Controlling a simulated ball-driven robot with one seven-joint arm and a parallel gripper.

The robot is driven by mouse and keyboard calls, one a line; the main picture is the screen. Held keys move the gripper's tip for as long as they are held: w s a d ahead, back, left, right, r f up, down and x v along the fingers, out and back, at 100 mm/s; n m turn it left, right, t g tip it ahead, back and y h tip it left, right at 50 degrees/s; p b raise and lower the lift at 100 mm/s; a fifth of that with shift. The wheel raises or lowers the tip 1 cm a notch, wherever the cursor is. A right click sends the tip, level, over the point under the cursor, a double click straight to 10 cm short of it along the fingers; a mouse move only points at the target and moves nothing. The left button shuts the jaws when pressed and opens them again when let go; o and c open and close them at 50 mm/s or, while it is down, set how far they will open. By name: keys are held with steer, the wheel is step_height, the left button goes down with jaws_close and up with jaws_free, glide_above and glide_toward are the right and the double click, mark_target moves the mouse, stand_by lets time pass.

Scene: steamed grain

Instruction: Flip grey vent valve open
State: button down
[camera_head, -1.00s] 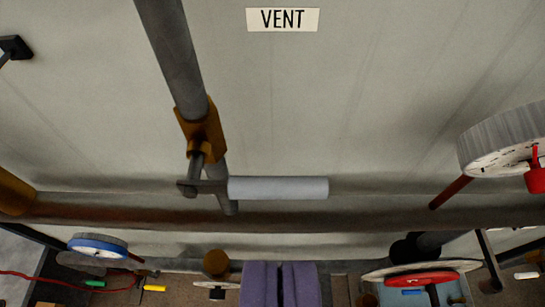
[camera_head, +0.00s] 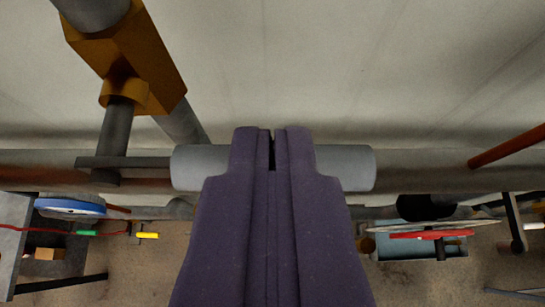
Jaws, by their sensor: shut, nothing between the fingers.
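The grey vent valve handle (camera_head: 347,168) is a light grey cylinder lying horizontally across the view. It joins a dark lever bar (camera_head: 125,162) and stem at its left end, below a brass valve body (camera_head: 135,50) on a grey pipe. My gripper (camera_head: 272,135) is purple, shut and empty. Its fingers overlap the middle of the handle and hide that part, with the tips reaching just above the handle's upper edge. I cannot tell whether they touch it.
A brown horizontal pipe (camera_head: 430,178) runs behind the handle along the pale wall (camera_head: 360,60). A blue handwheel (camera_head: 70,207) is low at left, a red wheel (camera_head: 430,234) low at right. A rusty rod (camera_head: 510,145) slants at right.

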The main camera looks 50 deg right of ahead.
steer(key=shift+d+f, duration=0.1)
steer(key=shift+f, duration=0.6)
